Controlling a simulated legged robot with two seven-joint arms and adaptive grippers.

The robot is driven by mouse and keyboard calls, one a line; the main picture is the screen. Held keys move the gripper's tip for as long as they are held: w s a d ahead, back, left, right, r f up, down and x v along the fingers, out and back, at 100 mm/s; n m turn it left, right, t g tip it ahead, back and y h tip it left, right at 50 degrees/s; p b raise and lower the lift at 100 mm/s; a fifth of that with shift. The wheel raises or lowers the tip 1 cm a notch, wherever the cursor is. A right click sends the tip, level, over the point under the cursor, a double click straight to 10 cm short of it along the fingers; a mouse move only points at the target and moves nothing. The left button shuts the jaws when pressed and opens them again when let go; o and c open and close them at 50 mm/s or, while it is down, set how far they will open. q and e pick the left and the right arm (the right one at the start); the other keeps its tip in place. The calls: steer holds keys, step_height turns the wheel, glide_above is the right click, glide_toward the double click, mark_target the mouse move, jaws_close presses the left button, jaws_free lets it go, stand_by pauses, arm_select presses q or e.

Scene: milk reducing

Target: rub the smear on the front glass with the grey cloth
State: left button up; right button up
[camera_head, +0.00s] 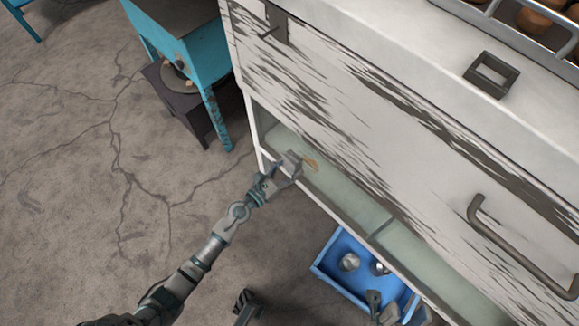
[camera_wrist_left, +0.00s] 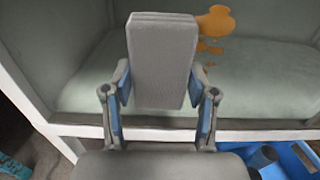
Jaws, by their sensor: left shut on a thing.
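The front glass (camera_head: 345,187) is a pale green pane low in the worn white cabinet's front. An orange-brown smear (camera_head: 311,163) is on it near its left end; in the left wrist view the smear (camera_wrist_left: 217,22) shows as a blob with smaller spots below. My left gripper (camera_head: 287,170) is shut on the grey cloth (camera_wrist_left: 162,62), a flat grey pad. The cloth is just left of the smear; whether it touches the glass I cannot tell. My right gripper (camera_head: 381,308) seems to be the dark shape at the bottom, over the blue crate; its jaws are unclear.
The blue crate (camera_head: 321,268) with round metal things stands below the cabinet. A dark bar handle (camera_head: 515,248) sticks out at the right. A teal stand (camera_head: 172,35) is left of the cabinet. The cracked floor at the left is clear.

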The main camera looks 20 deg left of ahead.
arm_select(q)
steer(key=shift+x, duration=0.85)
